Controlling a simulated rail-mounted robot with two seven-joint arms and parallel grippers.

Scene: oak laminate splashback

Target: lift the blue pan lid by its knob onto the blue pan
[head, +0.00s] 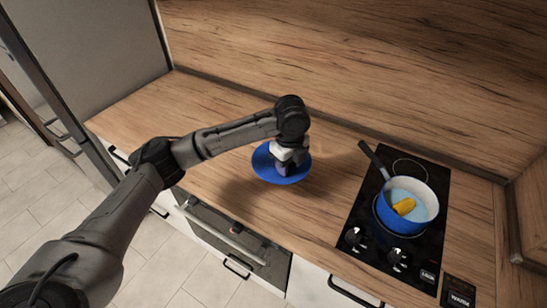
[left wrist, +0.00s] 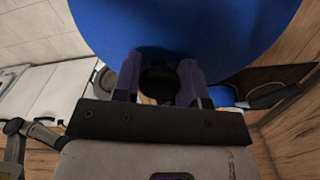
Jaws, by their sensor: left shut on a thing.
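The blue pan lid (head: 263,166) is over the wooden counter, left of the hob. My left gripper (head: 286,166) comes down on it from above and is shut on its dark knob (left wrist: 159,80). In the left wrist view the blue lid (left wrist: 190,25) fills the top, with the knob between both fingers. A soft shadow lies below and left of the lid, so it seems to be off the counter. The blue pan (head: 391,219) stands uncovered on the hob, its dark handle pointing up-left. Part of the pan shows in the left wrist view (left wrist: 222,97). My right gripper is out of view.
The black hob (head: 358,218) has knobs at its front. The pan holds pale blue contents and a yellow object (head: 404,206). The wooden splashback (head: 340,70) rises behind. The counter (head: 325,205) between lid and hob is clear.

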